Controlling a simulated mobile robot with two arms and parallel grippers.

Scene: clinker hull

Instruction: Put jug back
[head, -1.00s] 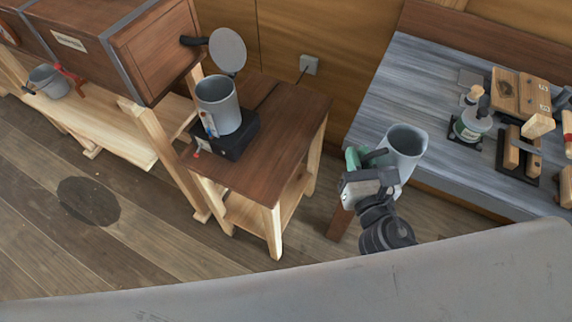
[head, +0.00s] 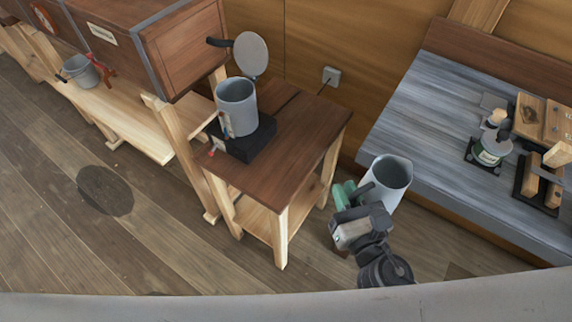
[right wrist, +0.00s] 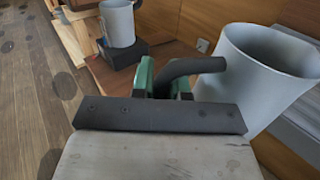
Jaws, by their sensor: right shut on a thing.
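The grey jug (head: 388,180) is upright in the air, in front of the near-left edge of the grey workbench. My right gripper (head: 350,192) is shut on the jug's dark handle. In the right wrist view the jug (right wrist: 262,75) fills the upper right, and the green fingers (right wrist: 162,80) close around the handle (right wrist: 190,68). The fingertips are partly hidden behind the dark gripper bar. My left gripper is not in view.
A small wooden table (head: 300,135) holds a black base (head: 245,140) with a grey pot (head: 237,105) on it. The grey workbench (head: 430,130) carries a bottle (head: 490,150) and wooden tools at the right. Its left part is clear. A bucket (head: 82,70) stands on a low bench.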

